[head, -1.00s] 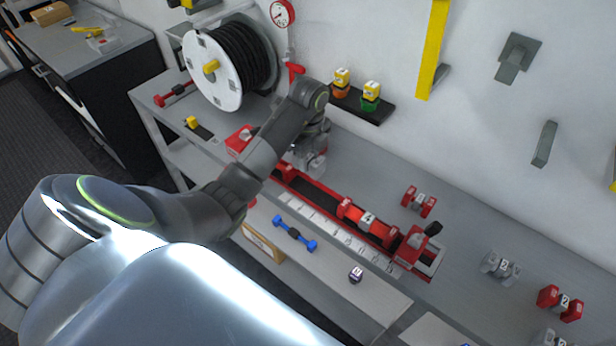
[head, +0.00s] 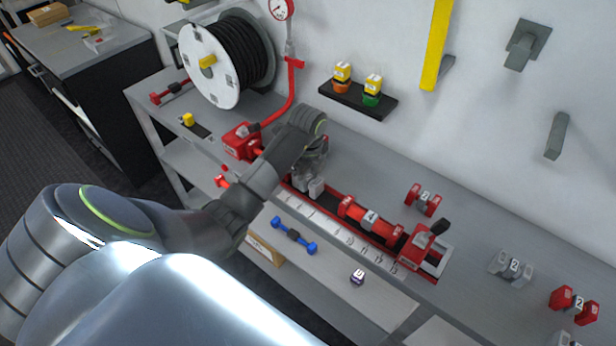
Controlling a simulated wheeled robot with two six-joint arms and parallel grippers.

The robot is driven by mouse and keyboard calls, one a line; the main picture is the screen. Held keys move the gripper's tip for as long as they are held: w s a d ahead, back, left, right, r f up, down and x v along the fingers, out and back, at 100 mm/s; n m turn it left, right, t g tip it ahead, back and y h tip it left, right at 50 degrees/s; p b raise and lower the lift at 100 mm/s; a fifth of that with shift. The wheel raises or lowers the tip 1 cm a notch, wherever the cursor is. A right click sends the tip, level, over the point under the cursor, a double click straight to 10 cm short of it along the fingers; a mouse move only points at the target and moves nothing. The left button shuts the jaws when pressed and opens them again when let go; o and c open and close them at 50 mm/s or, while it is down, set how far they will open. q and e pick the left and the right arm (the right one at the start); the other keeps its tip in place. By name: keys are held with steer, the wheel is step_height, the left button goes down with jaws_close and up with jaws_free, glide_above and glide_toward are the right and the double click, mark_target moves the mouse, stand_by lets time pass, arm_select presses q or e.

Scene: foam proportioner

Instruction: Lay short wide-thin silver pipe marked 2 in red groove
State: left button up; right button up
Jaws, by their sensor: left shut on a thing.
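My left gripper (head: 312,172) reaches over the left part of the red groove (head: 330,196), its fingers pointing down. It is shut on a small silver pipe (head: 316,188), which is mostly hidden by the gripper; no number on it can be read. The held pipe is low over the groove, and I cannot tell whether it touches it. A red pipe marked 4 (head: 368,217) lies in the groove to the right. A short silver pipe marked 2 (head: 511,267) rests on the bench at the right. My right gripper is not in view.
A red end block (head: 422,243) with a black knob closes the groove's right end. A red valve block (head: 240,141) stands at its left. Red pipe pieces (head: 423,198) lie behind and to the right. A hose reel (head: 222,65) stands at the back left. A blue pipe (head: 294,236) lies in front.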

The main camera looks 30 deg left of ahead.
mark_target(308, 177)
arm_select(q)
steer(key=shift+f, duration=0.1)
steer(key=o, duration=0.6)
steer(key=shift+f, duration=0.1)
steer(key=o, duration=0.4)
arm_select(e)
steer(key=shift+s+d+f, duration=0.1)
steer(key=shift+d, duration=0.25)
arm_select(q)
steer(key=shift+o, duration=0.2)
steer(key=shift+r, duration=0.55)
step_height(308, 177, up, 4)
steer(key=shift+w+f, duration=0.1)
steer(key=shift+f, duration=0.15)
step_height(308, 177, up, 8)
steer(key=p, duration=0.7)
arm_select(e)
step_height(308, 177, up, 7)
